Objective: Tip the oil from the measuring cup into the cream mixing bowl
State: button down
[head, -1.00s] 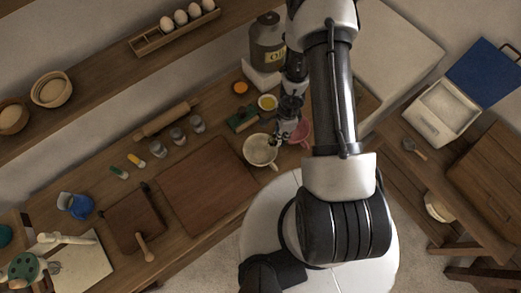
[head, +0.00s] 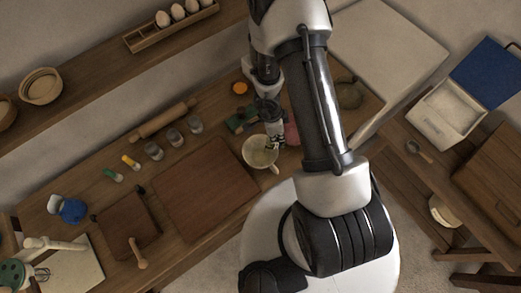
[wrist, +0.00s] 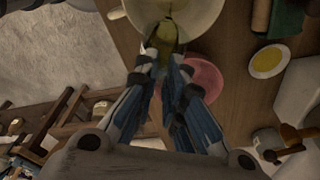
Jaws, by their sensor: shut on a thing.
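The cream mixing bowl (head: 250,160) stands on the counter right of the brown board, its handle toward the bottom right. In the wrist view the bowl (wrist: 210,14) is at the top. My gripper (wrist: 164,60) is shut on the measuring cup (wrist: 163,36), which shows olive-yellow oil and lies over the bowl's near side. The cup looks tilted, but I cannot tell how far or whether oil is flowing. In the head view my gripper (head: 273,135) is at the bowl's right rim and hides most of the cup.
A pink bowl (wrist: 207,80) stands close beside the cream bowl. A dish of yellow liquid (wrist: 268,62) and a dark green item (head: 240,120) are near.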

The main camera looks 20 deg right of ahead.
aim_at(268, 146)
jog(key=shift+w+a+h+b, duration=0.15)
jog(key=shift+a+h+b, duration=0.15)
jog(key=shift+a+h, duration=0.35)
jog(key=shift+a+f+h, duration=0.15)
jog(key=shift+a+h, duration=0.2)
jog(key=shift+a, duration=0.15)
jog(key=shift+f, duration=0.1)
jog(key=shift+w+a+f+h, duration=0.1)
jog(key=shift+a+f+h, duration=0.05)
jog(key=shift+a+h, duration=0.15)
jog(key=a+h+p, duration=0.1)
jog(key=a+h, duration=0.1)
jog(key=shift+w+a+g+h+p, duration=0.1)
jog(key=shift+w+g+h+p, duration=0.1)
jog(key=shift+g+h+p, duration=0.2)
jog(key=shift+f, duration=0.1)
